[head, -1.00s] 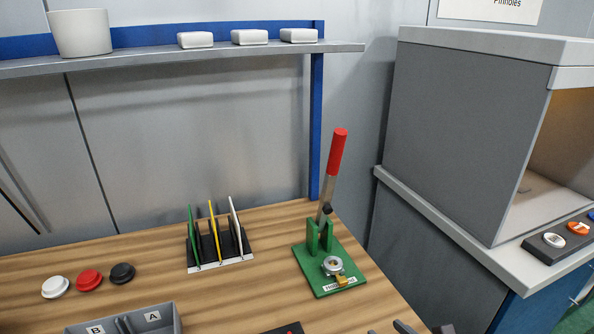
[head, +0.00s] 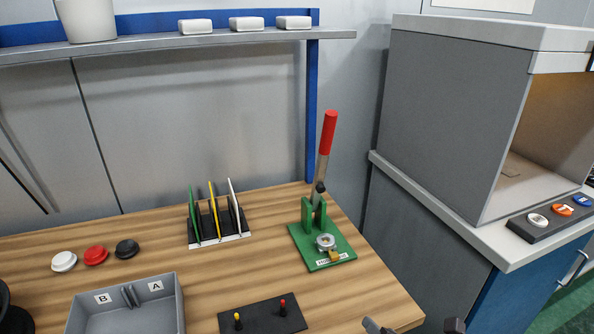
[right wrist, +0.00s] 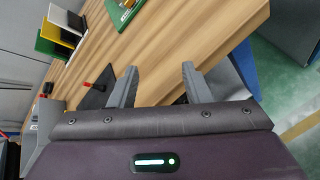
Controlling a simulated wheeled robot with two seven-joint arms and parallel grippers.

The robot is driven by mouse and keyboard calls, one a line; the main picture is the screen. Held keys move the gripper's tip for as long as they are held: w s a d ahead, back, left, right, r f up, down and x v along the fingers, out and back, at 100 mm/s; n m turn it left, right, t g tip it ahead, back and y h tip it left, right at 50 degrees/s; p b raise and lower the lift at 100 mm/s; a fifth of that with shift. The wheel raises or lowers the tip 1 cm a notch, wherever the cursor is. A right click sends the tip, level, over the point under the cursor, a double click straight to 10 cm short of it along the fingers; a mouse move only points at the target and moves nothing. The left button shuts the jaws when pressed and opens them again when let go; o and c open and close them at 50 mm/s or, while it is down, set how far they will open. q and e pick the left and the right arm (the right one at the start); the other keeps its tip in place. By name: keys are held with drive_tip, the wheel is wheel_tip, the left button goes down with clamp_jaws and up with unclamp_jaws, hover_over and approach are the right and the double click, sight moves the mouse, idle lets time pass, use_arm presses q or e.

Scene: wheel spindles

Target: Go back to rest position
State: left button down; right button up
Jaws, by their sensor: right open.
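My right gripper (right wrist: 158,85) is open and empty in the right wrist view, with bare wood table and the table's edge beyond its fingers. In the head view only the tips of the right gripper (head: 414,326) show at the bottom edge, near the table's front right corner. At the far left edge of the head view a dark rounded part shows that may belong to my left arm; no left gripper fingers can be seen.
The table (head: 270,265) holds a green lever press (head: 322,245), a rack with upright plates (head: 218,222), a grey A/B bin (head: 130,305), a black plate with two pins (head: 262,314) and round caps (head: 95,255). A grey cabinet (head: 455,110) stands at right.

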drive_tip(key=s+d+f+m+g+h, duration=0.15)
drive_tip(key=s+f+m+g, duration=0.35)
drive_tip(key=m, duration=1)
drive_tip(key=s+d+f+m+g+h, duration=0.1)
drive_tip(key=s+d+f+m+g, duration=0.15)
drive_tip(key=s+m, duration=0.8)
wheel_tip(320, 180, down, 26)
drive_tip(key=w+a+m+g, duration=0.1)
drive_tip(key=w+m+g, duration=0.1)
drive_tip(key=w+m, duration=0.1)
drive_tip(key=s+d+f, duration=0.1)
drive_tip(key=s+f, duration=0.9)
drive_tip(key=s+d+f+g, duration=0.1)
drive_tip(key=s+d+f, duration=0.1)
drive_tip(key=s+f, duration=0.8)
drive_tip(key=shift+s+d, duration=0.3)
drive_tip(key=shift+s, duration=0.2)
drive_tip(key=shift+f+h, duration=0.1)
drive_tip(key=shift+h, duration=0.15)
